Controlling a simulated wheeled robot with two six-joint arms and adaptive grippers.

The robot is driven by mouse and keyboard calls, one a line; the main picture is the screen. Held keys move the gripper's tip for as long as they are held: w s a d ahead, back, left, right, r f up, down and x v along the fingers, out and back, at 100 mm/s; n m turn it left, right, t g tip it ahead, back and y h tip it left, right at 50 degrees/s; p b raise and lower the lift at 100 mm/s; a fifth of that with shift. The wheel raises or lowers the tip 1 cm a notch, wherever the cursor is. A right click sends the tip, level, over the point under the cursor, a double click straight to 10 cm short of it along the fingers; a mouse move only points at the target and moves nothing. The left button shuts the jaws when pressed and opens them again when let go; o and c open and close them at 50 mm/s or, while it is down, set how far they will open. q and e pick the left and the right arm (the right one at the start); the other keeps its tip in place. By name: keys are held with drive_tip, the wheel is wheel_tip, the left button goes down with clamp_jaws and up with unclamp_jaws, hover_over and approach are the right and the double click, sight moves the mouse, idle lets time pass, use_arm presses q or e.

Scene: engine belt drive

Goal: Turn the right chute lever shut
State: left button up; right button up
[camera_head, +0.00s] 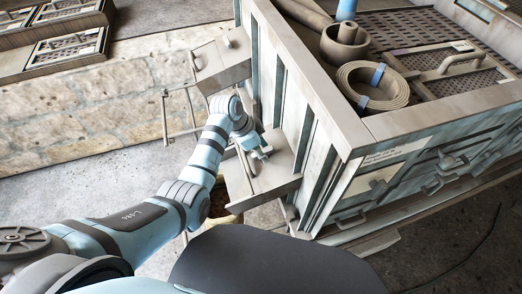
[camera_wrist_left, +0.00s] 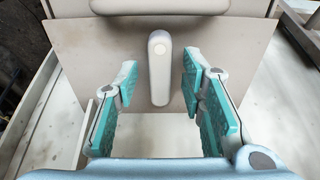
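The chute lever (camera_wrist_left: 159,68) shows in the left wrist view as a rounded grey bar with a pale round pivot cap near its upper part. It stands upright in that picture against a flat beige chute plate (camera_wrist_left: 80,52). My left gripper (camera_wrist_left: 159,84) is open, with one teal-padded finger on each side of the lever and a visible gap on both sides. In the head view the left gripper (camera_head: 262,150) is at the nearer chute (camera_head: 277,178), the right one of the two in the picture. The arm and gripper hide the lever there. My right gripper is in neither view.
A second chute (camera_head: 222,62) with its own small lever (camera_head: 228,40) sticks out farther back. The large crate-like bench (camera_head: 310,75) carries a coiled belt (camera_head: 372,86) and rolled tubes. A yellowish container (camera_head: 219,203) is partly hidden under the near chute. Bare floor lies left.

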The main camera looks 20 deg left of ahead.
use_arm(q)
drive_tip(key=shift+c, duration=0.2)
clamp_jaws()
